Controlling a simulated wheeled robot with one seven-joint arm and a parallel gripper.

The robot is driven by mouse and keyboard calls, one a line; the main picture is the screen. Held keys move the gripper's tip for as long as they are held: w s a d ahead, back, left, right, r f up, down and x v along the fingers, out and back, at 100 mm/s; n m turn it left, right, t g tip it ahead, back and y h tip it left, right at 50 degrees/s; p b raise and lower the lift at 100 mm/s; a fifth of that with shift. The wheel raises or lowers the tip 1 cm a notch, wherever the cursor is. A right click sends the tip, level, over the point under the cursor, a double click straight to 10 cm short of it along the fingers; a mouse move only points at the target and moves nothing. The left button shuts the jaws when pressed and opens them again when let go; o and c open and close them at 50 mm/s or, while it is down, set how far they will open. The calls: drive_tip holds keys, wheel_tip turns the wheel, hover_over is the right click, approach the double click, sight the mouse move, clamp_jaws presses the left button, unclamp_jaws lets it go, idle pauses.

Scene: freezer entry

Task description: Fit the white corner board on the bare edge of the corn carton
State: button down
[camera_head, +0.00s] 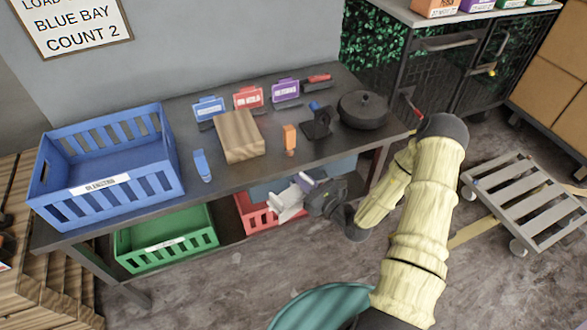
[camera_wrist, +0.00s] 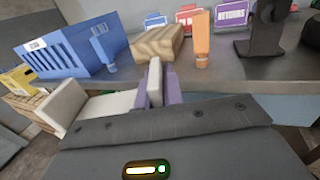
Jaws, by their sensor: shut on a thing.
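The white corner board (camera_head: 289,204) is in my gripper (camera_head: 303,186), in front of the dark workbench and near the height of its front edge. In the wrist view the angled white board (camera_wrist: 105,103) reaches left from between the purple fingers (camera_wrist: 157,86), with a flange standing up at its left end. My gripper is shut on it. The board is in the air, apart from any carton. Brown cartons (camera_head: 552,85) are stacked at the far right, partly cut off by the picture edge. I cannot tell which carton is the corn one.
The workbench (camera_head: 215,183) holds a blue crate (camera_head: 107,182), a wooden block (camera_head: 238,136), an orange marker (camera_head: 290,138), coloured signs and a dark round pan (camera_head: 363,108). A green crate (camera_head: 167,240) sits below. A slatted trolley (camera_head: 525,195) stands on the floor at right.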

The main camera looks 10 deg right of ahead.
drive_tip(key=s+d+f+m+t+h+b, duration=0.1)
drive_tip(key=s+d+f+m+h, duration=0.1)
drive_tip(key=f+h, duration=0.3)
drive_tip(key=s+d+f+m+t+h+b, duration=0.1)
drive_tip(key=f+m+h, duration=0.3)
drive_tip(key=f, duration=0.5)
drive_tip(key=shift+s+d+t+h, duration=0.4)
drive_tip(key=shift+s+t, duration=0.05)
drive_tip(key=shift+t, duration=0.05)
